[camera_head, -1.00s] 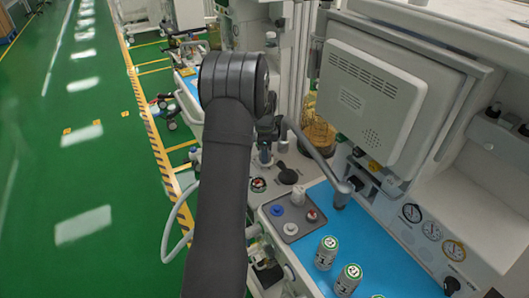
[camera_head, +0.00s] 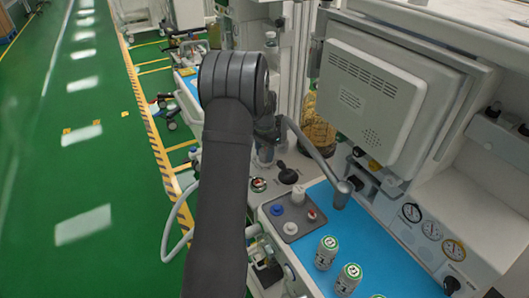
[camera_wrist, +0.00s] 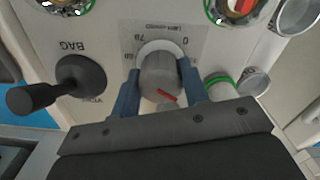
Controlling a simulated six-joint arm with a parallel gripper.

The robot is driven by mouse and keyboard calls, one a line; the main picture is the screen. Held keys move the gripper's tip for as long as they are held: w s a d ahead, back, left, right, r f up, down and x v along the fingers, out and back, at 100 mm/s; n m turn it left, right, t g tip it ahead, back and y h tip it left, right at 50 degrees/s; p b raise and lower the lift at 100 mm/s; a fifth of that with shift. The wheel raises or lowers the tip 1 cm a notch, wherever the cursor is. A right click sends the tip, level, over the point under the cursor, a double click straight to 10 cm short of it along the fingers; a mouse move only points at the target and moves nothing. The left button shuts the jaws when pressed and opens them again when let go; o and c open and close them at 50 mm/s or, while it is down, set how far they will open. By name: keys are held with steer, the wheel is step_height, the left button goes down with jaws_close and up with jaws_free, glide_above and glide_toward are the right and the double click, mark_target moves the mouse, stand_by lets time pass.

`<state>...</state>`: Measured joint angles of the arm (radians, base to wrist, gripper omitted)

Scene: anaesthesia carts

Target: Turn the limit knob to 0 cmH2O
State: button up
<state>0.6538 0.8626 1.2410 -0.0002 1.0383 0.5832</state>
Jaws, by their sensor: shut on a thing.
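The limit knob (camera_wrist: 160,72) is a grey round knob on a pale panel in the wrist view, with a red pointer mark on its near side. A printed scale is partly visible behind it, with a "0" at the upper right and "70" at the upper left. My gripper (camera_wrist: 158,78) has its two blue fingers on either side of the knob, shut on it. The red mark points toward the lower right of the picture, toward my gripper, away from the visible "0". In the head view my arm hides the knob and the fingers.
A black lever (camera_wrist: 78,85) marked BAG stands left of the knob in the wrist view. A green-ringed port (camera_wrist: 220,86) is close to the right finger. In the head view a metal arm (camera_head: 315,150) and a grey tray of small parts (camera_head: 291,214) lie right of my arm.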

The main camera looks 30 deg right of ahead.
mark_target(266, 150)
steer(key=n, duration=0.4)
steer(key=shift+n, duration=0.3)
steer(key=n, duration=0.3)
steer(key=shift+d+n, duration=0.1)
steer(key=shift+n, duration=0.3)
steer(key=n, duration=0.4)
steer(key=shift+s, duration=0.1)
steer(key=shift+d+n, duration=0.1)
steer(key=shift+n, duration=1.9)
steer(key=o, duration=1)
step_height(266, 150, up, 18)
steer(key=shift+f, duration=0.25)
